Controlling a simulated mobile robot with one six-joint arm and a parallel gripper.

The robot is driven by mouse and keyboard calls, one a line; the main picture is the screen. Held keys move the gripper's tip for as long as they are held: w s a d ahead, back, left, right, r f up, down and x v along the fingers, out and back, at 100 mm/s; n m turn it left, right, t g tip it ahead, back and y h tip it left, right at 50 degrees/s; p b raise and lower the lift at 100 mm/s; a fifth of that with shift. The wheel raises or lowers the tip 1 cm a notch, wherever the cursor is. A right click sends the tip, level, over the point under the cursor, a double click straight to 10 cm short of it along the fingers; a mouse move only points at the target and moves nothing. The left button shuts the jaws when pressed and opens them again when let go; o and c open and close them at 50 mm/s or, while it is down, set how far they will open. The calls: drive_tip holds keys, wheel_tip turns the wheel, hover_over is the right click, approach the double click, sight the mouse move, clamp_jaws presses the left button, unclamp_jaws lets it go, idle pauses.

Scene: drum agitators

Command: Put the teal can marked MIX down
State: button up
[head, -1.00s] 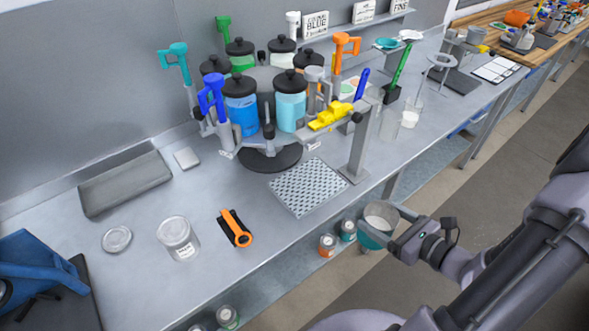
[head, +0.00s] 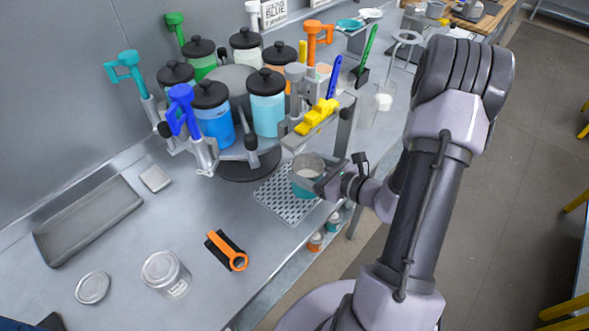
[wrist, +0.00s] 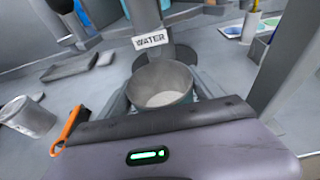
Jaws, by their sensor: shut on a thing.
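The teal can (head: 306,180) is held in my gripper (head: 322,184), upright, over or on the perforated plate (head: 272,203) below the dispensing stand. I cannot tell whether its base touches the plate. In the wrist view the open can (wrist: 162,88) sits in front of my gripper's body, its pale inside showing and a teal band low on its side. The marking MIX cannot be read. The jaws are shut on the can and their tips are mostly hidden.
The dispenser carousel (head: 225,110) with several lidded jars stands behind the plate. A yellow-handled stand (head: 318,117) rises close to the can. A WATER sign (wrist: 150,38) shows ahead.

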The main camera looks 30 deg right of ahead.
sight(296, 169)
drive_tip(key=x, duration=0.4)
drive_tip(key=shift+w+a+r, duration=0.1)
drive_tip(key=shift+w+r, duration=0.2)
drive_tip(key=shift+w, duration=0.05)
drive_tip(key=shift+w+f+b, duration=0.15)
drive_tip(key=shift+f+b, duration=0.55)
drive_tip(key=shift+f, duration=1.05)
drive_tip(key=shift+f, duration=0.15)
drive_tip(key=o, duration=1.8)
